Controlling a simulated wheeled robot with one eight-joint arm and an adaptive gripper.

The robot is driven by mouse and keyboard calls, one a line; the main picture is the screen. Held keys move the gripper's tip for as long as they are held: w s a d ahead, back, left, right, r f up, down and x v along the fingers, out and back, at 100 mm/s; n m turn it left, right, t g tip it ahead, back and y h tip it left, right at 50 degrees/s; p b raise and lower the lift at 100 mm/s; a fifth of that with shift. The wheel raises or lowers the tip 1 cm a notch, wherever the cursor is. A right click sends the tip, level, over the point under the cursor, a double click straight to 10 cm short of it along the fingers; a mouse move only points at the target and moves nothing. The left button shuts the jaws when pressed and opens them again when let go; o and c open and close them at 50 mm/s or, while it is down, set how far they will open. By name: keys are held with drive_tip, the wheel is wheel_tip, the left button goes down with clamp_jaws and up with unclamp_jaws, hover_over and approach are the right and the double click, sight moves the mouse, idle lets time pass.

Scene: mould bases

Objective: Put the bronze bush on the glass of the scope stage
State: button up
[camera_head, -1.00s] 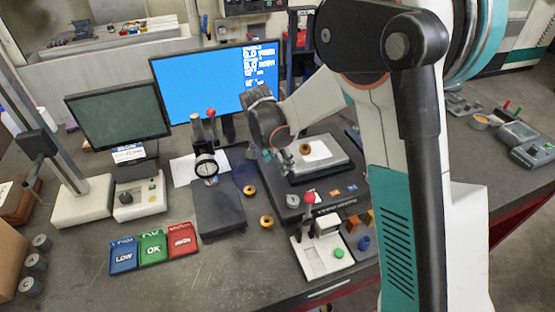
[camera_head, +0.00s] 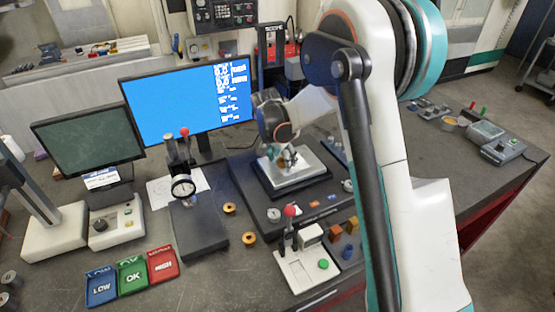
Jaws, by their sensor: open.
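The scope stage shows as a pale plate (camera_head: 313,172) on a dark base, right of the centre of the bench. My gripper (camera_head: 288,160) is over this plate, small in view, with its jaws open. A small bronze-coloured bit shows at its fingertips; the fingers hide most of it, and I cannot tell whether it touches the glass. Two more bronze rings lie on the bench left of the stage: one bronze ring (camera_head: 230,209) beside the dark gauge stand, and another bronze ring (camera_head: 249,239) nearer the front.
A dial gauge on a stand (camera_head: 183,188) stands left of the stage. A white box with a red-knobbed lever (camera_head: 302,268) is in front. Blue, green and red trays (camera_head: 132,275) lie at front left. A blue screen (camera_head: 190,98) stands behind. My arm covers the right side.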

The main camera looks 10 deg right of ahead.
drive_tip(key=shift+f, duration=0.1)
drive_tip(key=shift+c, duration=0.5)
drive_tip(key=c, duration=1.1)
drive_tip(key=shift+c, duration=0.2)
